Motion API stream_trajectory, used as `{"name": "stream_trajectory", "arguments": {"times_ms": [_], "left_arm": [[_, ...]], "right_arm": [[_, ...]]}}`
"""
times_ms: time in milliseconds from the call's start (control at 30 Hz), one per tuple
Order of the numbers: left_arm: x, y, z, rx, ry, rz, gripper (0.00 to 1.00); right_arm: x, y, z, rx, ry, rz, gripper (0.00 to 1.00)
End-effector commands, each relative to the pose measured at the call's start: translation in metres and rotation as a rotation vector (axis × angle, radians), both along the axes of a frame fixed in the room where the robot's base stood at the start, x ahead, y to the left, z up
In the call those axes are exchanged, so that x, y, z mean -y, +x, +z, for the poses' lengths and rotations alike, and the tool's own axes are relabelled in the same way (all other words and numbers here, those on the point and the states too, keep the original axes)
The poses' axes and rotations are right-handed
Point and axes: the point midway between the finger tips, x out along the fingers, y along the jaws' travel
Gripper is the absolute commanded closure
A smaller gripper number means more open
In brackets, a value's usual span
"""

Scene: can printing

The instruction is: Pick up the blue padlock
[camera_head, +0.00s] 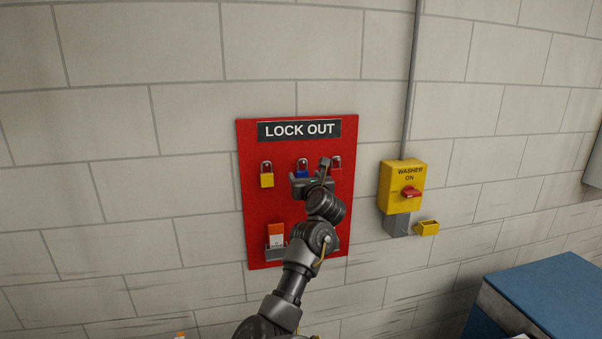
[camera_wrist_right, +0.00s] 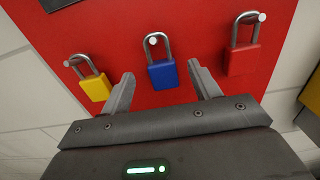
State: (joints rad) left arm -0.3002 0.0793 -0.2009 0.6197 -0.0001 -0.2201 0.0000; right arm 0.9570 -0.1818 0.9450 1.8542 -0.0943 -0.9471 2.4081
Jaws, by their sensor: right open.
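The blue padlock (camera_head: 302,174) hangs by its shackle from a peg on the red lock out board (camera_head: 256,212). My right gripper (camera_head: 312,178) is in front of the board, just below and partly over the blue padlock. In the right wrist view the blue padlock (camera_wrist_right: 162,74) shows between the two spread fingertips of my right gripper (camera_wrist_right: 160,82). The gripper is open and empty, with a finger on either side of the padlock. Whether a finger touches it I cannot tell. My left gripper is not in view.
A yellow padlock (camera_head: 267,180) hangs to the left of the blue one, and a red padlock (camera_wrist_right: 242,58) to the right. A holder (camera_head: 275,254) with orange-white tags is low on the board. A yellow washer switch box (camera_head: 402,182) and a blue box (camera_head: 550,295) are at right.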

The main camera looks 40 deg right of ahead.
Motion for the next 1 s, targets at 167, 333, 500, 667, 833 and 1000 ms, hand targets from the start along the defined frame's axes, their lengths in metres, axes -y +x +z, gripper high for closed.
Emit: {"name": "stream_trajectory", "arguments": {"times_ms": [167, 333, 500, 667, 833, 1000], "left_arm": [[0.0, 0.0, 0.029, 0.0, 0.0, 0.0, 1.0], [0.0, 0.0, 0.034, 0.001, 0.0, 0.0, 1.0], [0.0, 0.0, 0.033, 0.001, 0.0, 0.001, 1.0], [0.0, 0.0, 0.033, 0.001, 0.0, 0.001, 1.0], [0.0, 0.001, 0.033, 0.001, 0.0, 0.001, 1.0], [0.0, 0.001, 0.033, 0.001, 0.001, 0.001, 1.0]], "right_arm": [[0.012, 0.021, 0.008, -0.003, -0.001, 0.001, 0.38], [0.018, 0.033, 0.004, -0.001, 0.0, 0.0, 0.38], [0.018, 0.034, 0.002, 0.0, 0.0, 0.0, 0.38], [0.018, 0.034, 0.002, 0.0, 0.0, 0.0, 0.49], [0.018, 0.034, 0.003, 0.0, 0.0, 0.0, 0.71], [0.018, 0.034, 0.003, 0.0, 0.0, 0.0, 0.93]]}}
